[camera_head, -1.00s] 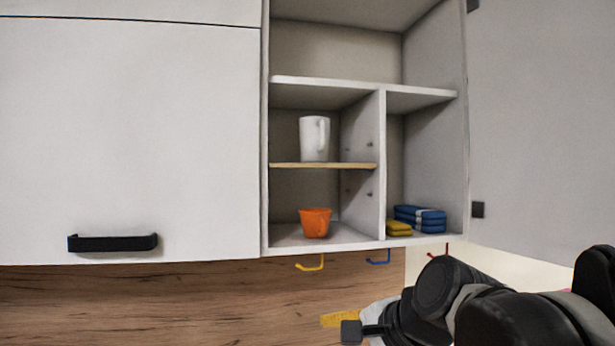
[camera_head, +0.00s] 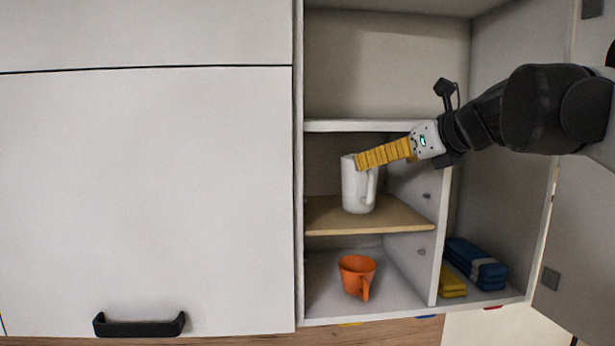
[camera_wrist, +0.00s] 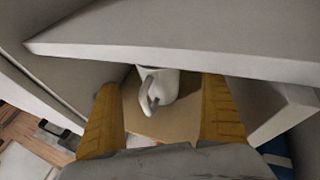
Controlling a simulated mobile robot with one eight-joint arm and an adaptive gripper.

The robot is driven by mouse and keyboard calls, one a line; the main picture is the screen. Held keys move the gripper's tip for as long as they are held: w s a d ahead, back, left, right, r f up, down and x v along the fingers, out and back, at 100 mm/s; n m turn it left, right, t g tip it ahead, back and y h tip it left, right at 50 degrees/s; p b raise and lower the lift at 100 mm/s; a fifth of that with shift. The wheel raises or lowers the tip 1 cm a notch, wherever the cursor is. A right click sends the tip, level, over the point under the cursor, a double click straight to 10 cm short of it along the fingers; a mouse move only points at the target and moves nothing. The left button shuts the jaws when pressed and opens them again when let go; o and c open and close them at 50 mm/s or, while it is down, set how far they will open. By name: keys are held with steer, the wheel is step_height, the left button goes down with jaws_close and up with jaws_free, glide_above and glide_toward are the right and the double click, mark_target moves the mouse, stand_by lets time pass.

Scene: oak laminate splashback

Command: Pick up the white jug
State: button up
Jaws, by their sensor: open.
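The white jug (camera_head: 352,192) stands upright on the small wooden shelf (camera_head: 330,220) inside the open cabinet, its handle on the right front side. My gripper (camera_head: 366,160) reaches in from the right, and its yellow fingers overlap the jug's top right rim in the head view. In the wrist view the jug (camera_wrist: 168,84) shows ahead between the two spread yellow fingers (camera_wrist: 160,115), with its handle toward me. The fingers are apart and hold nothing. Whether a finger touches the jug cannot be told.
A white shelf board (camera_head: 350,126) runs just above the jug, and it looms large in the wrist view (camera_wrist: 180,45). A divider stands to the right. An orange cup (camera_head: 356,272) is below, with blue (camera_head: 475,262) and yellow (camera_head: 453,284) folded items at lower right.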

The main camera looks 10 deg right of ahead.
mark_target(362, 186)
steer(key=p+x, duration=0.2)
steer(key=x, duration=0.6)
steer(key=shift+w+a, duration=0.2)
steer(key=shift+w, duration=0.2)
steer(key=shift+s, duration=0.15)
steer(key=shift+s+r, duration=0.1)
steer(key=shift+s, duration=0.05)
steer(key=shift+c, duration=1.4)
steer(key=c, duration=1.3)
steer(key=shift+o, duration=0.2)
